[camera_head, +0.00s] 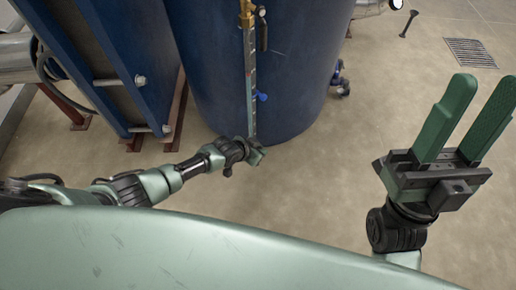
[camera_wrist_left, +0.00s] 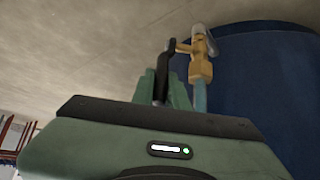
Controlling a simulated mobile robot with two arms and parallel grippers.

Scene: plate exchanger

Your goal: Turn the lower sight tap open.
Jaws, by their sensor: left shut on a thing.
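The lower sight tap (camera_wrist_left: 202,62) is a brass fitting at the end of the pale blue sight tube (camera_wrist_left: 200,97) on the blue tank. Its black lever (camera_wrist_left: 164,68) runs roughly along the tube, beside it. My left gripper (camera_wrist_left: 164,88) is shut on the lever, with a green finger on each side. In the head view my left gripper (camera_head: 257,153) is at the foot of the sight tube (camera_head: 250,90) and hides the lower tap. My right gripper (camera_head: 487,84) is open and empty, away from the tank over the floor.
The blue tank (camera_head: 290,60) stands behind the tube. An upper brass tap (camera_head: 247,14) with a black lever is at the tube's top. A blue plate frame (camera_head: 105,65) on brown-red feet is at the left. A floor grate (camera_head: 469,52) lies at the right amid free floor.

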